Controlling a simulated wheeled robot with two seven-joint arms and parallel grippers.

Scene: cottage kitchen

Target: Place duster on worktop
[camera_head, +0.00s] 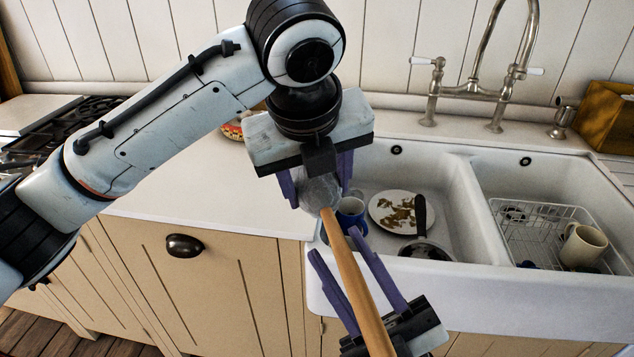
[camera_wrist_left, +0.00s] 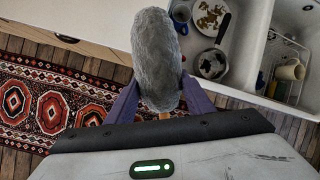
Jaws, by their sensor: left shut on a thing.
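The duster has a grey fluffy head (camera_head: 318,192) and a long wooden handle (camera_head: 352,275). My left gripper (camera_head: 318,180) is shut on the duster at its head end, above the front edge of the worktop and sink. The left wrist view shows the grey head (camera_wrist_left: 156,60) between the purple fingers. My right gripper (camera_head: 334,244) is lower, with its fingers apart on either side of the handle. Gaps show between handle and fingers. The white worktop (camera_head: 195,190) lies left of the sink, partly hidden behind my left arm.
A white double sink (camera_head: 470,295) holds a dirty plate (camera_head: 377,208), a blue mug (camera_head: 352,210), a pan and a wire rack with a cream mug (camera_head: 582,246). A tap (camera_head: 487,88) stands behind. A hob (camera_head: 60,125) is at the left. Worktop left of the sink is mostly clear.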

